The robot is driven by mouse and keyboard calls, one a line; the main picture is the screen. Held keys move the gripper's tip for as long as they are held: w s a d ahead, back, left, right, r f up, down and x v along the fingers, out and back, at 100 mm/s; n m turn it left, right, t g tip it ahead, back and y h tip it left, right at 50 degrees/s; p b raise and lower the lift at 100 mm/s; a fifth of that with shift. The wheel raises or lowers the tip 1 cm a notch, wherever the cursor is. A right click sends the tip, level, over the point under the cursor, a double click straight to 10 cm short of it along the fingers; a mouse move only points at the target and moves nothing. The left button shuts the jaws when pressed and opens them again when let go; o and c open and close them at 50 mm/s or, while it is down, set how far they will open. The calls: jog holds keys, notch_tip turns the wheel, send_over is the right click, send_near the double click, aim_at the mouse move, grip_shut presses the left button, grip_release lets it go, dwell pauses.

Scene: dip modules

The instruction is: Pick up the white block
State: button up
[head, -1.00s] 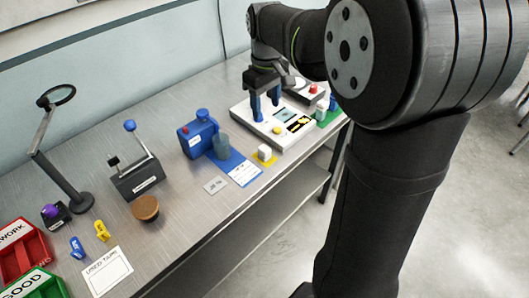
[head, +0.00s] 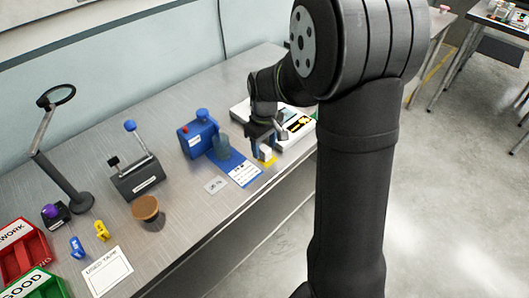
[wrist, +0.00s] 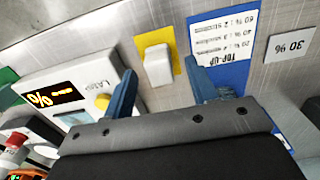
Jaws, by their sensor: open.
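The white block (wrist: 157,66) stands on a small yellow pad (wrist: 172,42) in the wrist view. In the head view the white block (head: 266,153) shows near the bench's front edge, partly hidden by my gripper. My gripper (head: 264,142) is low over the pad with its blue fingers apart. In the wrist view my gripper (wrist: 161,68) has one finger on each side of the block, with visible gaps. I cannot tell how far the fingertips are above the pad.
A white device with a display (wrist: 55,95) lies close to one finger. A blue TOP-UP card (wrist: 236,74) lies by the other finger. The bench's front edge is close.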

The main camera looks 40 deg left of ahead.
notch_tip(320, 180, down, 2)
jog(key=shift+f, duration=0.1)
jog(key=c, duration=1)
jog(key=shift+c, duration=0.2)
jog(key=shift+r, duration=0.5)
jog(key=r, duration=0.4)
jog(key=shift+w+d, duration=0.2)
jog(key=shift+d, duration=0.1)
jog(key=w+d+r, duration=0.5)
jog(key=d+r, duration=0.1)
jog(key=d, duration=0.4)
jog(key=shift+a+r, duration=0.1)
